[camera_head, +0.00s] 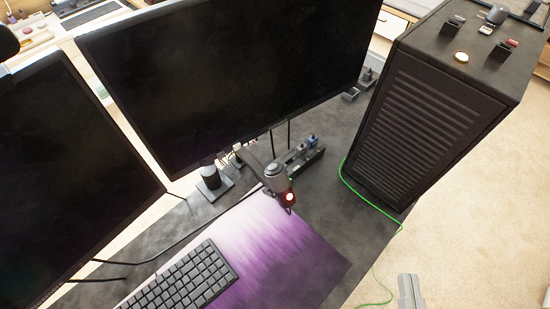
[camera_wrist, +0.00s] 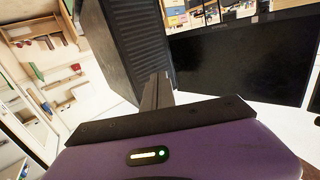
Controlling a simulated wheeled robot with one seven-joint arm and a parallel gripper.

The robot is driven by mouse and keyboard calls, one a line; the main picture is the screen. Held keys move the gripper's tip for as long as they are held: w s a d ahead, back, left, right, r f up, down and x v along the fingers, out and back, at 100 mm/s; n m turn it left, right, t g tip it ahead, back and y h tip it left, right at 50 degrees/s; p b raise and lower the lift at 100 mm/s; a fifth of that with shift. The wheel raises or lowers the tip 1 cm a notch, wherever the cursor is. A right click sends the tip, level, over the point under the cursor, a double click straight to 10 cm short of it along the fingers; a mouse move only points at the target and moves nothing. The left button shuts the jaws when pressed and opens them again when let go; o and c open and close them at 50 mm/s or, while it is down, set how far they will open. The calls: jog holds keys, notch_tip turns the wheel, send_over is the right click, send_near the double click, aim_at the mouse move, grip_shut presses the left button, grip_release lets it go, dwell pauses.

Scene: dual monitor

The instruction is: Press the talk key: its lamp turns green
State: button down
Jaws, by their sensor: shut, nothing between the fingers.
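A dark desk microphone (camera_head: 275,178) on a boom arm hangs over the purple and white desk mat. A round lamp (camera_head: 289,197) on its near end glows red. I cannot tell the key apart from the lamp at this size. My gripper (camera_head: 408,278) shows as grey fingers at the lower right edge, well to the right of the microphone and apart from it. In the wrist view my gripper's fingers (camera_wrist: 159,78) are shut and empty, pointing toward the computer tower. I cannot make out the microphone in the wrist view.
Two black monitors (camera_head: 225,75) stand at the back and left. A keyboard (camera_head: 185,280) lies on the mat (camera_head: 300,255). A tall black tower (camera_head: 430,120) stands at the right, with small items on top. A green cable (camera_head: 372,205) runs past its foot. Space between microphone and gripper looks clear.

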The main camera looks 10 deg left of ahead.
aim_at(275, 168)
jog(key=w+a+r+n+g+y+p, duration=0.15)
jog(key=w+a+r, duration=0.3)
jog(key=w, duration=0.45)
jog(key=w+a+r+n+g+y+p, duration=0.1)
jog(key=w+a+r+n+y, duration=0.15)
jog(key=w+a, duration=0.5)
jog(key=w+a+r+n+g+y+p, duration=0.1)
jog(key=w+a+r+y, duration=0.3)
jog(key=w, duration=0.6)
jog(key=s+a+f+n+g+h, duration=0.1)
jog(key=s+a+f+n+g, duration=0.2)
jog(key=s+f+n+g, duration=0.1)
notch_tip(275, 168, down, 3)
jog(key=s+g, duration=0.1)
jog(key=g, duration=0.2)
jog(key=shift+s+a+r+n+g+h, duration=0.2)
jog(key=shift+s+a+n+g+h, duration=0.05)
jog(key=shift+n+g+h, duration=0.1)
